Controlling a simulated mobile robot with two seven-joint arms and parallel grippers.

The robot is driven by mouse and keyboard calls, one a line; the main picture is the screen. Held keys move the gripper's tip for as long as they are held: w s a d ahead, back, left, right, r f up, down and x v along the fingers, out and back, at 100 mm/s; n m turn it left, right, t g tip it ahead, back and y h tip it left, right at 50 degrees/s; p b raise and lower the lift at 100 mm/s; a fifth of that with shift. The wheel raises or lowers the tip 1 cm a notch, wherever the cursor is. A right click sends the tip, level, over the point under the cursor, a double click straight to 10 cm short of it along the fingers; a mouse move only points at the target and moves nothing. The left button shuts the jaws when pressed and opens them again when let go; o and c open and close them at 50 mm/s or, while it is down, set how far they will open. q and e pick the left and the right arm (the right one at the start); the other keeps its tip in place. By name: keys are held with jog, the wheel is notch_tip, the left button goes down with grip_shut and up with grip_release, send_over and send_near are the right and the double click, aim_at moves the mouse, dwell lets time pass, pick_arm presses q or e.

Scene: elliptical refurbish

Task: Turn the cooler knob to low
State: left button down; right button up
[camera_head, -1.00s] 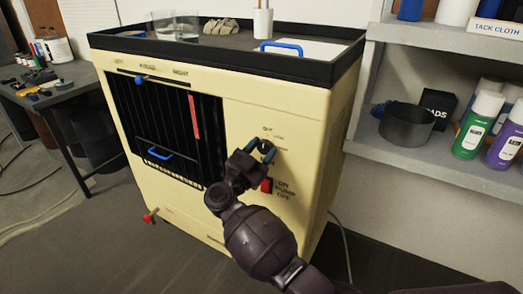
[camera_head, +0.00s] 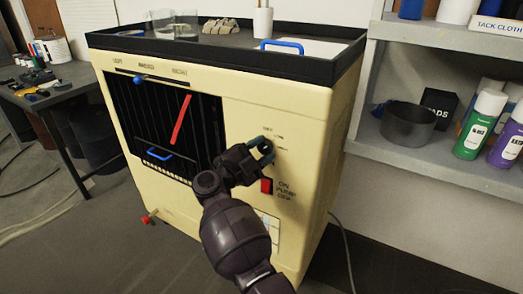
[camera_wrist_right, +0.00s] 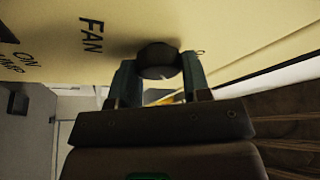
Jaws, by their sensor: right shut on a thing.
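The cream cooler (camera_head: 240,200) stands in the middle of the head view. Its dark round fan knob (camera_wrist_right: 157,60) sits in the right wrist view, next to the word FAN, with one finger on each side of it. My right gripper (camera_head: 262,150) is at the knob on the upper right of the front panel and is shut on it; it also shows in the right wrist view (camera_wrist_right: 160,80). In the head view the fingers mostly hide the knob, so its pointer cannot be read. My left gripper is not in view.
A red pump switch (camera_head: 266,186) is just below the knob. A red strip (camera_head: 181,120) slants across the dark grille. The cooler's tray top (camera_head: 215,50) carries several items. A shelf (camera_head: 440,153) with cans stands right. Open floor lies in front.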

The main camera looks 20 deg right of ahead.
jog(key=shift+f, duration=0.1)
dwell(0.3)
jog(key=o, duration=0.9)
jog(key=shift+a, duration=0.1)
